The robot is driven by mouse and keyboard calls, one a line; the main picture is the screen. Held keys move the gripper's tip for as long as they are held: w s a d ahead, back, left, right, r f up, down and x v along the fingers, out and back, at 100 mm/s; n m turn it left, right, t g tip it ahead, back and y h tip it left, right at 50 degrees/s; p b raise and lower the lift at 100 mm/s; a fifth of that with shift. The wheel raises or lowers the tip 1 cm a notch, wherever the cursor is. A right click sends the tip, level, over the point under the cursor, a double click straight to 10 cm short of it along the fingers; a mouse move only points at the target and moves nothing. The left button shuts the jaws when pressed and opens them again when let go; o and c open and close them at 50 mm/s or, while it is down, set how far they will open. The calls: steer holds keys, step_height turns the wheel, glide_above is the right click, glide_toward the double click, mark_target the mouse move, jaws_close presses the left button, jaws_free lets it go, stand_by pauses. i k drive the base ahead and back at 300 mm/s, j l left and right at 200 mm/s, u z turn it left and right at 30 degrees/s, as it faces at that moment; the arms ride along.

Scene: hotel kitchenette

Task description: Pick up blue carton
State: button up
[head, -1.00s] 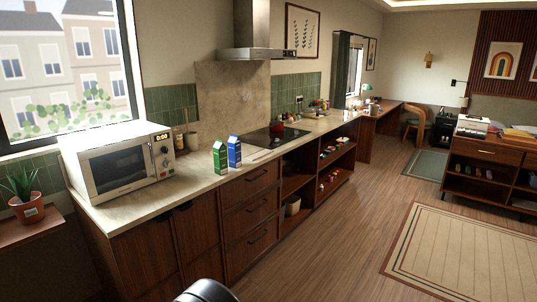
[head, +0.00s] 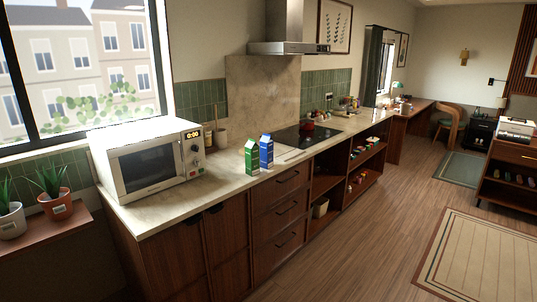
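The blue carton (head: 266,151) stands upright on the pale countertop (head: 160,214), near its front edge. A green carton (head: 251,157) stands upright just to its left, very close to it. I cannot tell whether the two touch. Both have a white band and a gabled top. My gripper is not in view.
A white microwave (head: 147,160) stands on the counter to the left of the cartons. A dark cooktop (head: 305,136) with a red pot (head: 308,128) lies to their right. Potted plants (head: 52,192) stand at the far left. The wooden floor (head: 365,240) in front is clear.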

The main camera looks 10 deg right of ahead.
mark_target(266, 142)
steer(key=i+l+u, duration=0.15)
steer(key=i, duration=0.45)
steer(key=i+l+u, duration=0.15)
steer(key=i, duration=0.4)
steer(key=i+l+u, duration=0.15)
steer(key=i, duration=0.45)
steer(key=i+l+u, duration=0.15)
steer(key=i+l, duration=0.25)
steer(key=i, duration=0.15)
steer(key=i+l+u, duration=0.15)
steer(key=i+l, duration=0.25)
steer(key=i+j, duration=0.1)
steer(key=i, duration=0.15)
